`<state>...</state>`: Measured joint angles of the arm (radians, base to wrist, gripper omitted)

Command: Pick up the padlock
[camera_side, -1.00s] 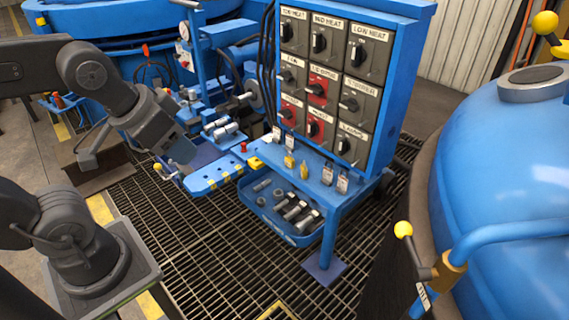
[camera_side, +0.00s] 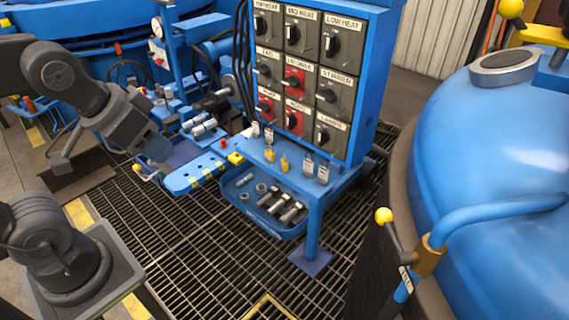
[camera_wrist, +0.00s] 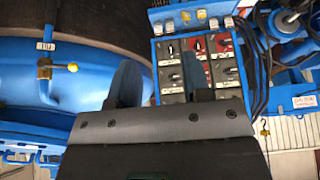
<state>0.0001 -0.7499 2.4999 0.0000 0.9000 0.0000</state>
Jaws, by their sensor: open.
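Several small padlocks stand in a row on the blue ledge (camera_side: 335,187) below the switch panel. Two are yellow, one left (camera_side: 270,153) and one right (camera_side: 284,164); paler pieces with white labels (camera_side: 308,167) stand beside them. Which one the task means, I cannot tell. The yellow ones also show small at the top of the wrist view (camera_wrist: 202,14). My gripper (camera_side: 157,148) is in the air left of the ledge, near the long blue shelf, apart from the padlocks. In the wrist view its blue fingers (camera_wrist: 160,78) are spread and empty, covering part of the panel.
The switch panel (camera_side: 310,80) rises behind the ledge. A blue tray (camera_side: 258,212) with bolts and nuts sits below it. A blue shelf with holes (camera_side: 195,172) reaches left. The large blue vessel (camera_side: 480,160) with a yellow-knobbed lever (camera_side: 383,215) is at right.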

